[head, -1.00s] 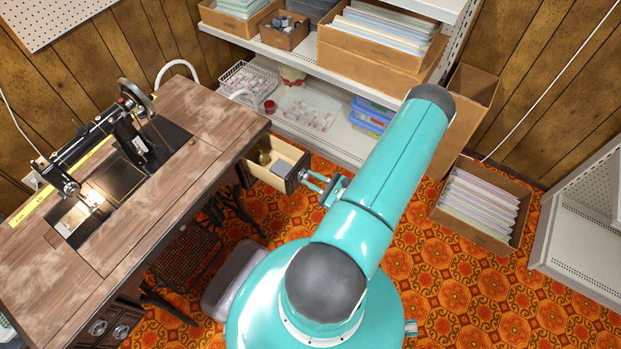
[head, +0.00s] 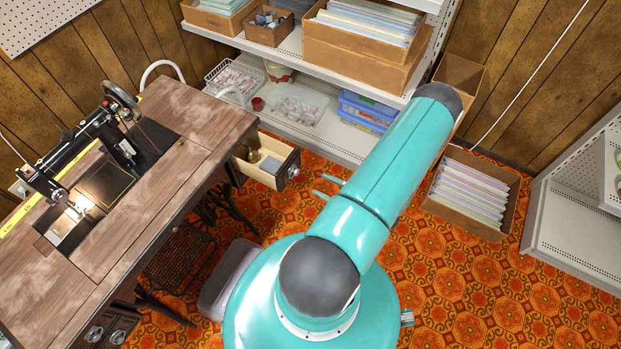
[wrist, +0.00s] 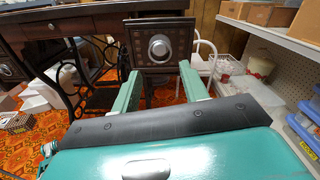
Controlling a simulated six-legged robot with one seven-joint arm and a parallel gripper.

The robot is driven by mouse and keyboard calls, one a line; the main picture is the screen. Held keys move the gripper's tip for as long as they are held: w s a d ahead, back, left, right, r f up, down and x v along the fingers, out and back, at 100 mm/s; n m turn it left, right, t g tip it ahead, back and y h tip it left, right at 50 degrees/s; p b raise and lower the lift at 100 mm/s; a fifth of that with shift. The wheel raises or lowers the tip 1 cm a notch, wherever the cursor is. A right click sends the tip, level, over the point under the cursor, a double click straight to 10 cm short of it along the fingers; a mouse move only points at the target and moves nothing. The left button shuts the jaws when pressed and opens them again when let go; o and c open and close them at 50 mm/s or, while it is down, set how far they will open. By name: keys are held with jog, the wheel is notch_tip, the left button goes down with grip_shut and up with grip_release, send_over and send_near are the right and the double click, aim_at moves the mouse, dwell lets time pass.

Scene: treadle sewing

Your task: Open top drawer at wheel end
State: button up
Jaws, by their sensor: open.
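The top drawer at the wheel end (head: 268,178) is pulled out from under the right end of the sewing table (head: 165,165). Its inside shows, with a brass-coloured thing and a grey thing in it. Its round metal knob (head: 293,172) is on the dark front, which also faces the wrist view (wrist: 160,48). My gripper (head: 325,186) is open and empty, to the right of the knob and apart from it. In the wrist view its two fingers (wrist: 160,80) stand wide apart, with the drawer front beyond them. The sewing machine (head: 85,150) with its handwheel stands on the table.
Behind the drawer is a white shelf (head: 345,142) with boxes, a wire basket and plastic tubs. A box of papers (head: 468,195) stands on the floor at right. A grey bin (head: 228,279) is beside my base. Patterned floor is clear right of my base.

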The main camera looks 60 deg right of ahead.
jog(key=s, duration=0.5)
jog(key=shift+s+d, duration=0.1)
jog(key=shift+s, duration=0.25)
jog(key=w+a+r+n+g+y, duration=0.55)
jog(key=w+r+n, duration=0.35)
jog(key=r, duration=0.2)
jog(key=w+a+r+n+g+y, duration=0.45)
jog(key=w+r+n+g, duration=0.3)
jog(key=r, duration=0.35)
jog(key=a+r+n+h, duration=1)
jog(key=a+r+n, duration=0.7)
jog(key=a+r, duration=0.5)
jog(key=shift+w+r+t+h, duration=0.2)
jog(key=shift+r+t+h, duration=0.1)
jog(key=shift+r, duration=0.35)
